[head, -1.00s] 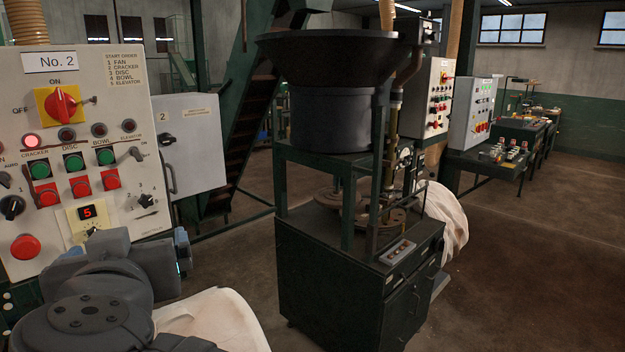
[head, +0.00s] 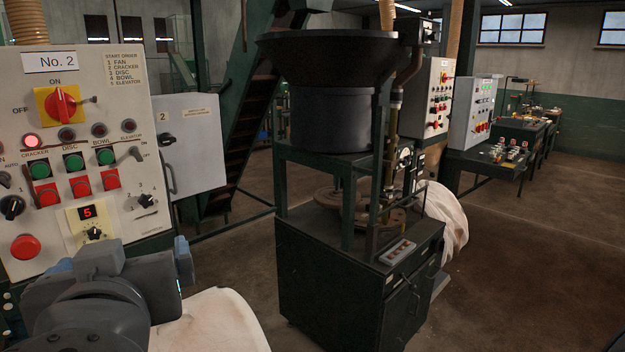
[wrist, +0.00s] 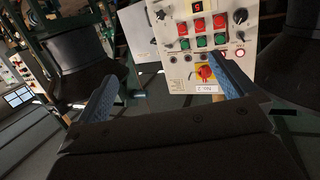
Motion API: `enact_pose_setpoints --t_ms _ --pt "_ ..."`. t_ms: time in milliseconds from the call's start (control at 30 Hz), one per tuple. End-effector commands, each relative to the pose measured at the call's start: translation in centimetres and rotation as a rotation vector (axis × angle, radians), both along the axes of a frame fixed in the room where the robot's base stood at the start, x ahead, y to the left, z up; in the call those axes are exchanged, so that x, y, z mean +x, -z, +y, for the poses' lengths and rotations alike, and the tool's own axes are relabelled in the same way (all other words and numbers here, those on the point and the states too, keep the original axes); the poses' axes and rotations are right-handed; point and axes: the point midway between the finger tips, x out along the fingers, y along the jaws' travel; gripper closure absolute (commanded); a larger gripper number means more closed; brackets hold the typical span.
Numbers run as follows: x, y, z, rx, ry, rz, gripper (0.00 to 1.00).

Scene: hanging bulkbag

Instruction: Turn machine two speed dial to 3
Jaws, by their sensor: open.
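The No. 2 control panel (head: 125,75) stands at the left in the head view. A black pointer dial (head: 148,201) with numbers around it, 2, 3 and 4 readable, sits at its lower right. A red display (head: 87,212) reads 5, with a small black knob (head: 95,233) below it. In the wrist view the panel is inverted; the numbered dial (wrist: 160,15) is at upper left and the display (wrist: 197,23) at the top. My gripper (head: 122,259) is open and empty, below and in front of the panel. Its blue fingers (wrist: 168,72) spread apart, touching no control.
A red stop button (head: 25,247), a red switch on yellow (head: 61,105), and green (head: 73,162) and red push buttons (head: 80,181) crowd the panel. A dark hopper machine (head: 350,240) stands to the right. A pale sack (head: 215,320) lies below. Open floor is at far right.

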Motion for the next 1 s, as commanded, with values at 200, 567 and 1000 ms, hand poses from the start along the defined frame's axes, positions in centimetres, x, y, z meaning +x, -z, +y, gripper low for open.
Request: enact_pose_setpoints --t_ms 200,567,1000 --pt "0.1 0.0 0.0 0.000 0.000 0.000 0.00" --pt "0.5 0.8 1.5 -0.035 -0.031 0.001 0.53" --pt "4.2 5.5 8.9 -0.153 -0.224 0.030 1.00"
